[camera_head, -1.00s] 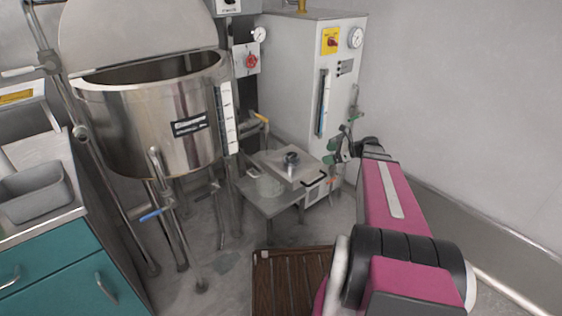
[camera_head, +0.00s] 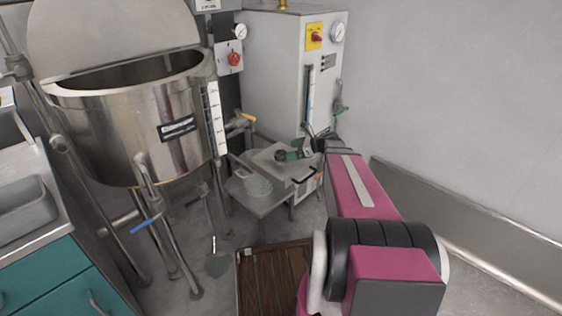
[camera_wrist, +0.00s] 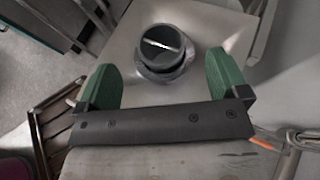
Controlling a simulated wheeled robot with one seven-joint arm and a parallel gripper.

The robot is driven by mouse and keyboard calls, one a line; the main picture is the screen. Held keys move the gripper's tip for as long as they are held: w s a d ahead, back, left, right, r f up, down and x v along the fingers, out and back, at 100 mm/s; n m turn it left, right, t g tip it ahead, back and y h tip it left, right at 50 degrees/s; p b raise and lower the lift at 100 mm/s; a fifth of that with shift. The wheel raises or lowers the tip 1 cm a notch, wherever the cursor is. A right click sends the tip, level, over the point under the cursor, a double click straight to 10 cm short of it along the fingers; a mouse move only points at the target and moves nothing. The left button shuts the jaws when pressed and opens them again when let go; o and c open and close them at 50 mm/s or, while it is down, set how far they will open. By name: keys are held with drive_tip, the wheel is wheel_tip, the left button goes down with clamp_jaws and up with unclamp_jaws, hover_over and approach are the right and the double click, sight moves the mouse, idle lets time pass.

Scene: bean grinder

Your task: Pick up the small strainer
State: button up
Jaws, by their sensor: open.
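A small round dark-topped metal piece stands on a flat grey metal lid; I take it to be the small strainer (camera_wrist: 163,48), though its mesh cannot be made out. My gripper (camera_wrist: 160,72) is open, with one green finger to each side and slightly short of the piece. No contact shows. In the head view my gripper (camera_head: 296,150) is above the lid, at its far right part.
A steel kettle (camera_head: 135,120) stands left, a white cabinet (camera_head: 277,75) behind. A brown slatted platform (camera_head: 270,280) lies in front.

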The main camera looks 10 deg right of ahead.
drive_tip(key=x, duration=0.4)
drive_tip(key=shift+a+f, duration=0.1)
drive_tip(key=shift+f, duration=0.15)
drive_tip(key=c, duration=1)
drive_tip(key=shift+r, duration=0.1)
drive_tip(key=shift+c, duration=0.2)
drive_tip(key=shift+r, duration=0.8)
wheel_tip(320, 180, up, 2)
drive_tip(key=shift+r, duration=0.1)
drive_tip(key=s+r, duration=0.1)
drive_tip(key=s+a, duration=0.1)
drive_tip(key=s, duration=0.1)
drive_tip(key=s+r, duration=0.1)
drive_tip(key=shift+s+a+r, duration=0.15)
drive_tip(key=shift+a+r, duration=0.2)
drive_tip(key=shift+a, duration=0.05)
clamp_jaws()
drive_tip(key=s+a+r, duration=0.3)
drive_tip(key=s+r, duration=0.1)
drive_tip(key=s, duration=0.2)
drive_tip(key=shift+s, duration=0.2)
drive_tip(key=shift+d+r, duration=0.1)
drive_tip(key=shift+r, duration=0.05)
